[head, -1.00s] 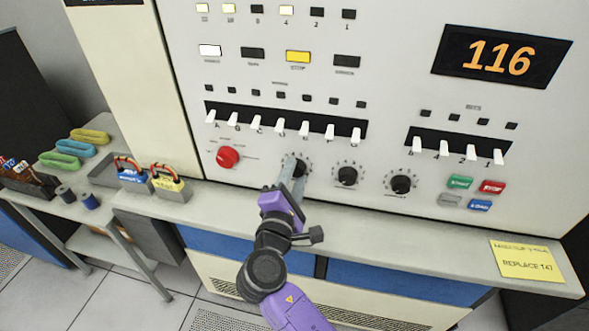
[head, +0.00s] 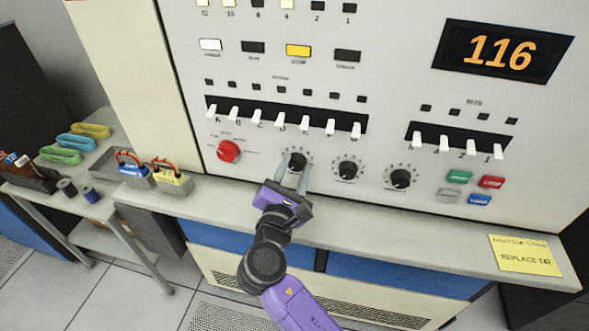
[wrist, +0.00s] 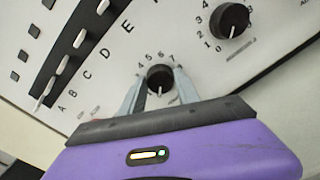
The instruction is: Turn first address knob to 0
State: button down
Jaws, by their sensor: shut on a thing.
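The first address knob (head: 297,161) is the leftmost of three black knobs on the white console panel. It also shows in the wrist view (wrist: 160,78), with the numerals 4 to 7 readable above it and a white pointer line aimed down, toward my gripper. The lower part of its dial is hidden. My gripper (head: 294,173) has one finger on each side of this knob and is shut on it. The fingers (wrist: 158,88) flank the knob in the wrist view.
Two more black knobs (head: 347,170) (head: 400,179) sit to the right. A red knob (head: 228,151) is to the left. White switches (head: 282,121) line the row above. A ledge (head: 400,238) with a yellow note (head: 525,255) runs below. The display (head: 503,51) reads 116.

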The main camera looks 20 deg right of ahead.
jog(key=shift+f, duration=0.15)
jog(key=c, duration=0.9)
grip_release()
jog(key=b+v, duration=0.2)
jog(key=v, duration=0.6)
jog(key=shift+w, duration=0.1)
